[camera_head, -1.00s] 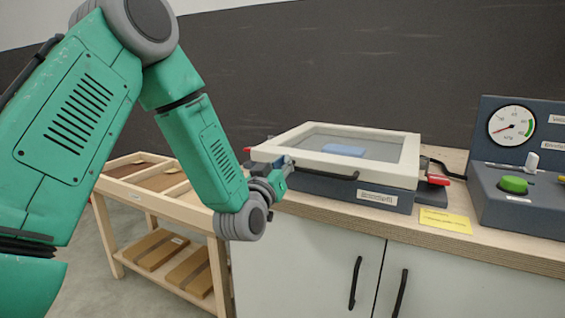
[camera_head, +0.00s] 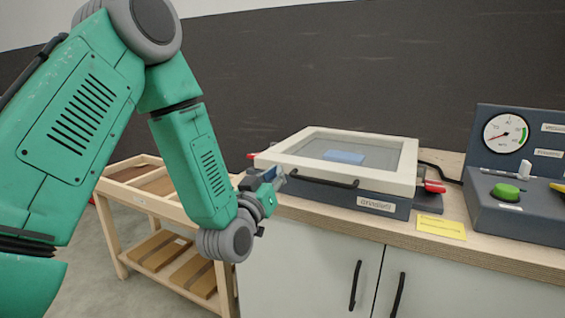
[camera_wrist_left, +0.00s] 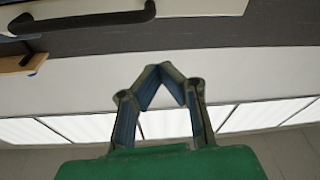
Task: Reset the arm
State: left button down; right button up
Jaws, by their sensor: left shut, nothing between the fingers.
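My left arm is green and comes in from the left in the head view. Its left gripper (camera_head: 277,179) is small there, beside the front left corner of the framed box on the counter. In the left wrist view the gripper (camera_wrist_left: 164,72) has its two fingertips together with nothing between them. Above it in that view is a dark bar handle (camera_wrist_left: 85,20), apart from the fingers. The framed box (camera_head: 340,155) has a pale frame lid, a dark front handle and a blue block (camera_head: 344,157) seen through its clear top. My right gripper is not in view.
A wooden counter (camera_head: 470,250) with white doors carries the box. At right stands a grey panel (camera_head: 525,215) with a gauge and a green button (camera_head: 505,192). A yellow note (camera_head: 441,227) lies at the counter's front. A wooden rack (camera_head: 150,205) stands at left.

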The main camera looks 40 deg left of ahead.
pick_arm(q)
jog(key=v, duration=0.3)
jog(key=shift+s+d, duration=0.1)
jog(key=shift+s, duration=0.25)
jog(key=shift+f, duration=0.1)
